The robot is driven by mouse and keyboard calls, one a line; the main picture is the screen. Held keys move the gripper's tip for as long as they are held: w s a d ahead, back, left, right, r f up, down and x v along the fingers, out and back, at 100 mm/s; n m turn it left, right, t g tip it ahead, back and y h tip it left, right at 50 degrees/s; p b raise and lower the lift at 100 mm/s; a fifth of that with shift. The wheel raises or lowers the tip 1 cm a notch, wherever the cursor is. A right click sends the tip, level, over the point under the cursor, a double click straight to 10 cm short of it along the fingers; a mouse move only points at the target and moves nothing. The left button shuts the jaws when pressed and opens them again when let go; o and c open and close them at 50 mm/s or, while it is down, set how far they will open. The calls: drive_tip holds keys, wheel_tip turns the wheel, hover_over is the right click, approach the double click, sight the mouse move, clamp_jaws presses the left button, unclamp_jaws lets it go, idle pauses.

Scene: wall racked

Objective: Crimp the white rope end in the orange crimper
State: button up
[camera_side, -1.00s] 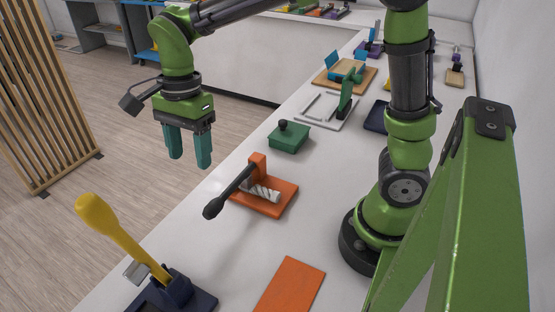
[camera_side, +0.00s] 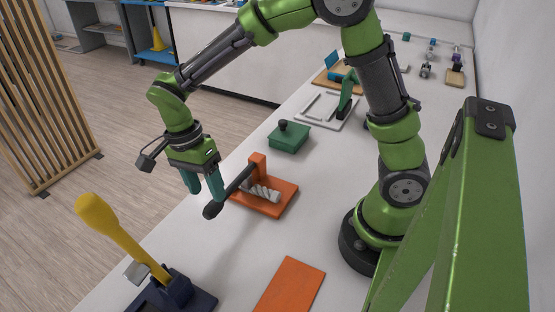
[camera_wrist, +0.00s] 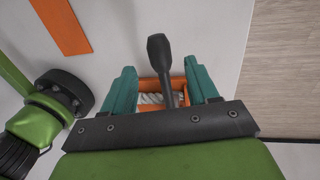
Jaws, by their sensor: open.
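The orange crimper (camera_side: 277,205) sits on the white bench, with an orange upright block and a long black lever (camera_side: 229,192) sticking out to the front left, its knob at the free end. The white rope end (camera_side: 262,192) lies twisted on the crimper's base, beside the block. In the wrist view the lever (camera_wrist: 161,64) passes between my fingers, with the rope (camera_wrist: 152,98) partly hidden behind my gripper. My gripper (camera_side: 205,195) is open, its teal fingers tilted and close to the lever's knob end. I cannot tell whether they touch it.
A yellow-handled dark blue tool (camera_side: 120,238) stands at the front left. An orange plate (camera_side: 290,286) lies at the front. A green box (camera_side: 289,137) with a black knob is behind the crimper. The bench between crimper and orange plate is clear.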

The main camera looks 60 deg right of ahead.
sight(212, 203)
drive_tip(key=shift+s+f, duration=0.25)
drive_tip(key=shift+f, duration=0.9)
drive_tip(key=shift+s+f, duration=0.25)
drive_tip(key=shift+f, duration=0.9)
clamp_jaws()
